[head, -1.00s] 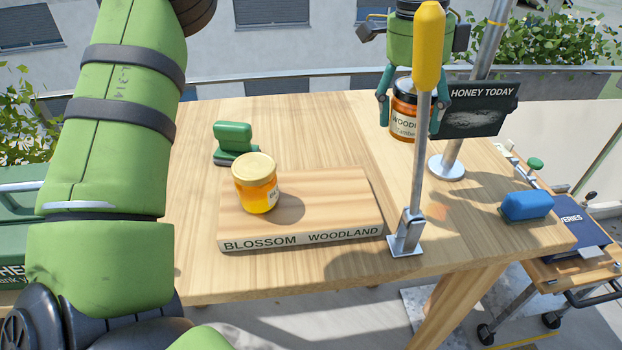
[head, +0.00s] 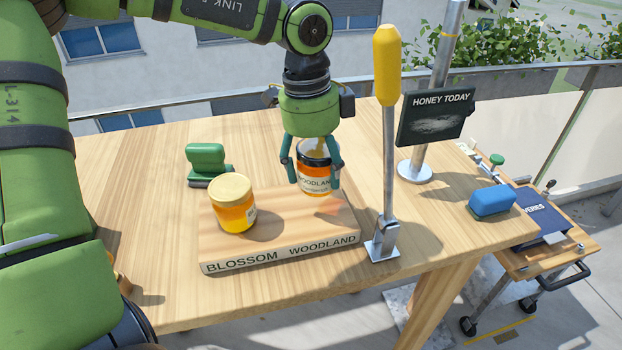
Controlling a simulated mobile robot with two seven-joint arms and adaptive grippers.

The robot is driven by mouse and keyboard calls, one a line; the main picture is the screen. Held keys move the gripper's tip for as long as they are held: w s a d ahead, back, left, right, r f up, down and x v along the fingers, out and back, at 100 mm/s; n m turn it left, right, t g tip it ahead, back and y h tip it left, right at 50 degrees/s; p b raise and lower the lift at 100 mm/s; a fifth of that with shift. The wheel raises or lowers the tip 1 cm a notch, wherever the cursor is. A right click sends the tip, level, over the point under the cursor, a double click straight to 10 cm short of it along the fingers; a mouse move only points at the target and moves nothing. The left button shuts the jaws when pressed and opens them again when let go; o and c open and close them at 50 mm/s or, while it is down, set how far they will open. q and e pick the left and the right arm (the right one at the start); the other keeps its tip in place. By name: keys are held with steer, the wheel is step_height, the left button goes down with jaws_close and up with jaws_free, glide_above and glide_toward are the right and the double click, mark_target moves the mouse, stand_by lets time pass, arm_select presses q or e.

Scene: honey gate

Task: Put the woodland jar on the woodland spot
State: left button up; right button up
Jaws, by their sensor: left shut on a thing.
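The woodland jar (head: 314,183), dark amber with a black lid and a "WOODLAND" label, is held upright between the fingers of my left gripper (head: 313,172). It is over the right rear part of the wooden board (head: 285,248), behind the printed word "WOODLAND". I cannot tell whether its base touches the board. The board's front edge reads "BLOSSOM" on the left and "WOODLAND" on the right. A lighter honey jar (head: 235,207) with a cream lid stands on the blossom side. My right gripper is not in view.
A metal post with a yellow top (head: 388,130) stands just right of the board. Behind it are a "HONEY TODAY" sign (head: 435,115) and its pole.

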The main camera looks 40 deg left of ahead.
mark_target(311, 188)
arm_select(q)
steer(key=shift+s+a+f, duration=0.35)
steer(key=shift+a, duration=0.1)
step_height(311, 188, down, 3)
steer(key=shift+d+f+p, duration=0.1)
steer(key=shift+d+p, duration=0.05)
steer(key=shift+p, duration=1)
steer(key=shift+w+f, duration=0.1)
steer(key=shift+f, duration=0.25)
steer(key=shift+f+b, duration=0.15)
steer(key=shift+b, duration=0.25)
steer(key=o, duration=1.5)
steer(key=shift+o, duration=0.2)
